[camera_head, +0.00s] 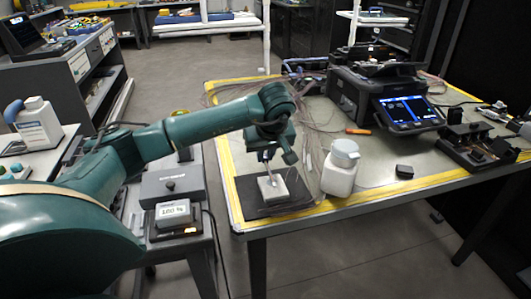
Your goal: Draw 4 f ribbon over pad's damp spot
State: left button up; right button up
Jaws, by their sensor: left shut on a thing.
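My left gripper (268,160) reaches in from the left and points down at the pad. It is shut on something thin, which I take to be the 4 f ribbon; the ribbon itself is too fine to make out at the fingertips. The small whitish pad (273,190) lies on a black mat (252,207) at the table's front left corner. The fingertips are at or just above the pad's far part; I cannot tell whether they touch. The damp spot cannot be made out. My right gripper is not in view.
A white lidded bottle (340,175) stands close to the right of the pad. Loose thin fibres (312,125) lie behind it. A splicer with a lit screen (408,110) and a small black block (404,171) are farther right. The table's front middle is mostly clear.

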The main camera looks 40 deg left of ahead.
pick_arm(q)
jog(key=shift+f, duration=0.2)
dwell(0.5)
jog(key=shift+f+b, duration=0.25)
jog(key=shift+b, duration=0.05)
dwell(0.3)
jog(key=shift+w+a, duration=0.2)
jog(key=shift+a, duration=0.05)
jog(key=shift+w+a, duration=0.55)
jog(key=shift+a, duration=0.1)
dwell(0.6)
jog(key=shift+w+a+p, duration=0.3)
jog(key=shift+w+a, duration=0.1)
jog(key=shift+a, duration=0.05)
dwell(0.3)
jog(key=shift+r, duration=0.1)
notch_tip(320, 180, up, 5)
jog(key=p, duration=0.4)
dwell(0.5)
